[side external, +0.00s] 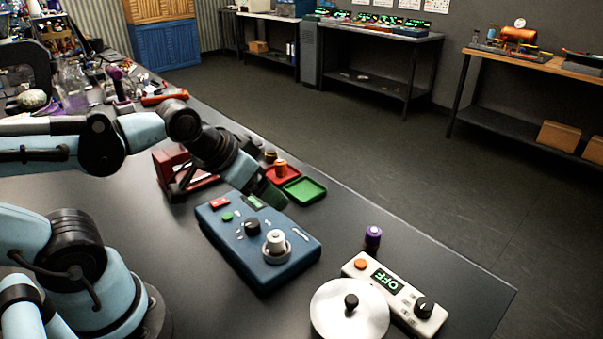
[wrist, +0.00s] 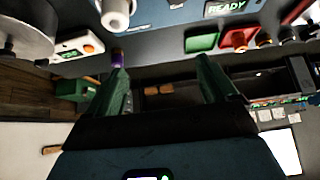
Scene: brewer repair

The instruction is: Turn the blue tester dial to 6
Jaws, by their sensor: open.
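The blue tester (side external: 265,262) stands on the dark bench in the side external view. Its black dial (side external: 252,227) sits near the middle of the top, and the dial's setting is too small to read. A white cylinder stands upright in a round holder on the tester. My gripper (side external: 271,197) is open and empty above the tester's far edge, apart from the dial. In the wrist view my green fingers (wrist: 164,76) are spread apart. The tester's edge (wrist: 160,14) shows at the top there, with a screen (wrist: 225,8) reading READY. The dial is outside that view.
A green tray (side external: 304,190) and a red tray (side external: 283,174) lie behind the tester. A purple-capped battery-like cylinder (side external: 373,238), a white device (side external: 366,265) reading OFF and a round metal plate (side external: 338,312) stand to the right. A red stand (side external: 172,170) is at the back left.

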